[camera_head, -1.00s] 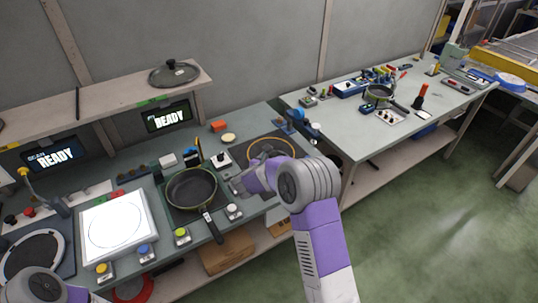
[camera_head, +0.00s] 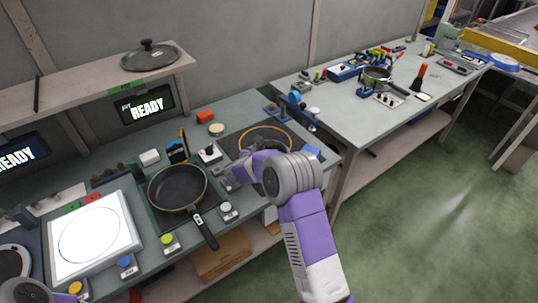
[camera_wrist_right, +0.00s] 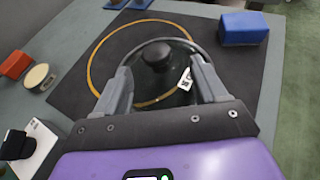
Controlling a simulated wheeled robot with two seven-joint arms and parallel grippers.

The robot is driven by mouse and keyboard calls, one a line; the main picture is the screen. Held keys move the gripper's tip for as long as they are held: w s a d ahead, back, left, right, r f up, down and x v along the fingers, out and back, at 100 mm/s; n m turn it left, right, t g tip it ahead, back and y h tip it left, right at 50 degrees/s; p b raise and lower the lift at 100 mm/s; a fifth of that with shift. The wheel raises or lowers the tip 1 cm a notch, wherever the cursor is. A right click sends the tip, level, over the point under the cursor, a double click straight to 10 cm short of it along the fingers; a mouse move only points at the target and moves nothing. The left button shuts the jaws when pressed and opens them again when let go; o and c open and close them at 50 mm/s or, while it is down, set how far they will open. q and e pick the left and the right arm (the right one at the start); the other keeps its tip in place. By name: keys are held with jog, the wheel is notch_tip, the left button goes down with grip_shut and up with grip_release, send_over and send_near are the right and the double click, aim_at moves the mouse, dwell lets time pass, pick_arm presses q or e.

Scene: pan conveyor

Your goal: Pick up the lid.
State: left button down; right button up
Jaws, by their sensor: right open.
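A glass lid with a black knob (camera_wrist_right: 157,55) and a white tag lies on the dark mat in the right wrist view, partly over the orange ring. My right gripper (camera_wrist_right: 160,88) is open, its fingers on either side of the lid's near part, with the knob between and beyond them. I cannot tell whether they touch it. Another glass lid (camera_head: 150,58) with a dark knob rests on the shelf. My left gripper is out of view.
A black pan (camera_head: 178,186) sits left of my right gripper, its handle toward the front edge. A blue block (camera_wrist_right: 243,28) stands right of the lid. A red block (camera_wrist_right: 15,64) and a round cream disc (camera_wrist_right: 36,76) lie to the left. A white illuminated plate (camera_head: 90,238) is further left.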

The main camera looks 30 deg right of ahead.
jog(key=x, duration=0.4)
jog(key=shift+w+d, duration=0.1)
jog(key=shift+w, duration=0.3)
grip_shut()
